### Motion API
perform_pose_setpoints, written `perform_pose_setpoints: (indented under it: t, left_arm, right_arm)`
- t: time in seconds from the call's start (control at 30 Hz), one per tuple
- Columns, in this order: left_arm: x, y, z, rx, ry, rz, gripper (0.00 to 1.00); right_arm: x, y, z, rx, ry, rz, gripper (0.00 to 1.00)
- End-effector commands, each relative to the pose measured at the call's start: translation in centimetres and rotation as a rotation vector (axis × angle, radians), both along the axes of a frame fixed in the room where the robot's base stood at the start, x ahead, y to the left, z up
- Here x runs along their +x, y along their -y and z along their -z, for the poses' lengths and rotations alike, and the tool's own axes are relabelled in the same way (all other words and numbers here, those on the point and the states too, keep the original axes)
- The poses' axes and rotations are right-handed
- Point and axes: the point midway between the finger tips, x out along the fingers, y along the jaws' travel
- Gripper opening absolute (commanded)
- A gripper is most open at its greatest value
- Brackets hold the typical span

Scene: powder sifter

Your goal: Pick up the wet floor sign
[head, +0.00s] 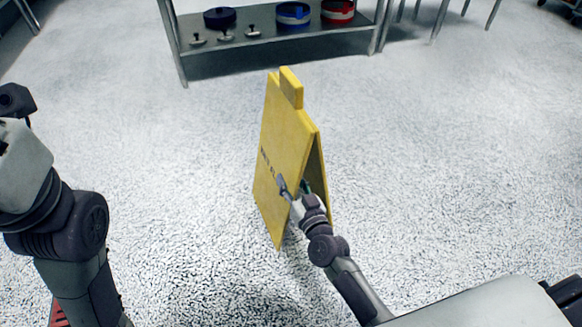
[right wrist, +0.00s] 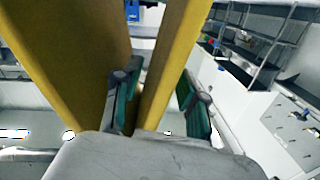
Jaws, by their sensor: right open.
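The yellow wet floor sign (head: 283,145) stands upright on the floor as an A-frame in the middle of the head view, with dark lettering on its left panel. My right gripper (head: 293,187) is at the sign's near side, low on its panels. In the right wrist view, the gripper (right wrist: 160,102) is open. One yellow panel edge of the sign (right wrist: 172,65) passes between its two green-padded fingers, and the other panel lies left of them. Whether a finger touches the sign cannot be told. My left arm shows at the left of the head view; its fingers are not visible.
A metal table (head: 265,32) stands behind the sign, its lower shelf holding a blue-banded container (head: 293,14), a red-banded one (head: 338,11), a dark round item (head: 219,17) and small metal pieces. The speckled floor around the sign is clear.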

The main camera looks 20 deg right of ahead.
Motion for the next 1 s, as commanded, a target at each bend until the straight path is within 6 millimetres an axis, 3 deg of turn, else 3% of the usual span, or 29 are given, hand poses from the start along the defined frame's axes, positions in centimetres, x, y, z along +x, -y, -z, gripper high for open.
perform_pose_setpoints:
  t: [0.2, 0.47, 0.5, 0.73, 1.0]
  left_arm:
    - [-1.2, 0.1, -0.3, 0.002, 0.051, -0.002, 0.40]
    - [-1.3, 0.1, -0.6, 0.003, 0.055, -0.003, 0.40]
    - [-1.3, 0.1, -0.6, 0.003, 0.055, -0.003, 0.40]
    - [-1.3, 0.1, -0.6, 0.003, 0.055, -0.003, 0.40]
    - [-1.3, 0.1, -0.6, 0.004, 0.056, -0.002, 0.40]
  right_arm:
    - [2.7, -0.3, 0.4, 0.001, 0.000, 0.002, 0.42]
    - [3.1, -0.4, 0.2, -0.001, -0.001, 0.001, 0.42]
    - [3.1, -0.4, 0.2, -0.001, -0.001, 0.001, 0.40]
    - [3.1, -0.4, 0.2, -0.001, -0.001, 0.001, 0.02]
    - [3.1, -0.3, 0.2, -0.001, -0.001, 0.002, 0.00]
